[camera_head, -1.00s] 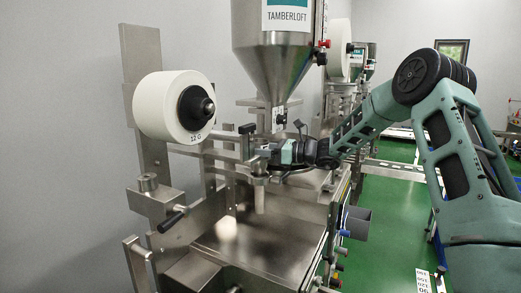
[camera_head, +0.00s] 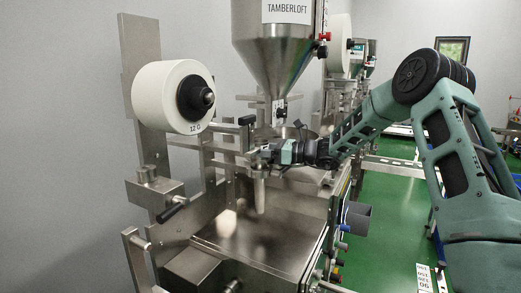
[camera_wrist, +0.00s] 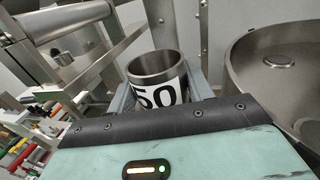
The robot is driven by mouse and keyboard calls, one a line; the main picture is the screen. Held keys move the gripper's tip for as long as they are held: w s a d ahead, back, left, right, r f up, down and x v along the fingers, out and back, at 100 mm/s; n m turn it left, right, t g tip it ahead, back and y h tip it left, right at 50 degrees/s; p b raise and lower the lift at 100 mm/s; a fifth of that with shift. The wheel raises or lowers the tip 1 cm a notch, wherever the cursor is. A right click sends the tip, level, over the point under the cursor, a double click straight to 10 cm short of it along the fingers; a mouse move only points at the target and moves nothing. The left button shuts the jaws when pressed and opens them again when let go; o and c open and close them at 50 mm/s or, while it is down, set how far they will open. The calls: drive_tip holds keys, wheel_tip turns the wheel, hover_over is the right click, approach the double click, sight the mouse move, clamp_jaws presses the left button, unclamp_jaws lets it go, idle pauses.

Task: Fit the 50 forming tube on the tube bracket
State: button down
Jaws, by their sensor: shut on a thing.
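My gripper (camera_head: 264,156) is shut on the 50 forming tube (camera_wrist: 158,78), a steel tube with a white band and a black "50". In the wrist view it stands between my jaws with its open mouth up. In the head view the narrow lower part of the tube (camera_head: 260,194) hangs below my gripper, roughly upright, above the machine's steel deck. The tube is in front of the lower hopper and beside the machine's frame. I cannot pick out the tube bracket for certain; my gripper and the tube cover part of that area.
The steel hopper (camera_head: 277,48) hangs just above my gripper. A white paper reel (camera_head: 176,97) and a black-handled lever (camera_head: 174,212) are to the left. A round steel pan (camera_wrist: 275,85) is close on the right in the wrist view. The deck (camera_head: 250,242) below is clear.

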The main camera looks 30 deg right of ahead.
drive_tip(key=shift+f+b, duration=0.55)
drive_tip(key=shift+f, duration=0.2)
drive_tip(key=c, duration=0.6)
unclamp_jaws()
drive_tip(key=shift+o, duration=0.5)
drive_tip(key=shift+f, duration=0.1)
drive_tip(key=shift+s, duration=0.1)
drive_tip(key=b+v, duration=0.3)
drive_tip(key=v, duration=1.4)
drive_tip(key=shift+d+r+b, duration=0.2)
drive_tip(key=shift+r+b, duration=0.1)
drive_tip(key=shift+b, duration=0.05)
